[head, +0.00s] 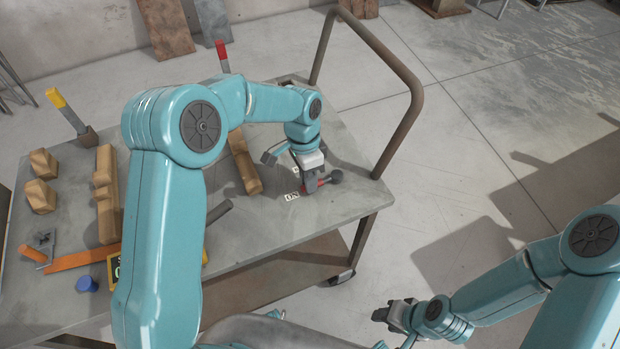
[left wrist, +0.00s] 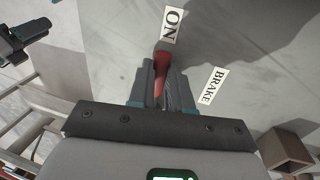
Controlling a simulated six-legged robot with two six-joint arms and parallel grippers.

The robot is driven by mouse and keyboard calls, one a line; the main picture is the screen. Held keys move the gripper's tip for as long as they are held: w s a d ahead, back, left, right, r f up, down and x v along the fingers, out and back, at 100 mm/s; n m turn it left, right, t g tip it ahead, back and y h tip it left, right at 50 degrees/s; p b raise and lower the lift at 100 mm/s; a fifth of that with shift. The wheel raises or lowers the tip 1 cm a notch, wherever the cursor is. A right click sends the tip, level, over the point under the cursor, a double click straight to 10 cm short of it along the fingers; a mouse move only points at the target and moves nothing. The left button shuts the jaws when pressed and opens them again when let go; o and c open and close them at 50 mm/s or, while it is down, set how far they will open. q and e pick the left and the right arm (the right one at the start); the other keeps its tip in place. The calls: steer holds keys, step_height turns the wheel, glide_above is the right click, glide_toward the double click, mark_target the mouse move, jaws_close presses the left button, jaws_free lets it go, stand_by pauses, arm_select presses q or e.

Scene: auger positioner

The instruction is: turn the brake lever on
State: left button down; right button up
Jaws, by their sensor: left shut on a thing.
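The brake lever (head: 322,183) is a small red handle with a dark round knob at the right end, low on the grey cart top. My left gripper (head: 310,190) reaches down to it and is shut on it. In the left wrist view the red lever (left wrist: 160,70) shows between the fingers of my left gripper (left wrist: 161,85). A white ON label (left wrist: 171,25) lies just beyond the lever's red end, and a BRAKE label (left wrist: 212,86) lies to the right. The fingers hide part of the lever. My right gripper (head: 388,316) hangs away from the cart, too small to read.
The grey cart top (head: 270,225) bears wooden blocks (head: 106,195), a blue knob (head: 87,284), an orange bar (head: 85,256) and a yellow-tipped lever (head: 66,112) on the left. A brown tube handle (head: 390,65) rises at the right end. Open floor lies beyond.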

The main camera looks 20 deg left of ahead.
arm_select(q)
steer(key=shift+w+r, duration=0.1)
steer(key=shift+w, duration=0.05)
steer(key=c, duration=1.1)
jaws_free()
steer(key=shift+o, duration=0.2)
step_height(320, 180, up, 16)
steer(key=w+a+p, duration=0.1)
steer(key=w+a, duration=0.1)
steer(key=shift+w+p, duration=0.15)
steer(key=shift+p, duration=0.25)
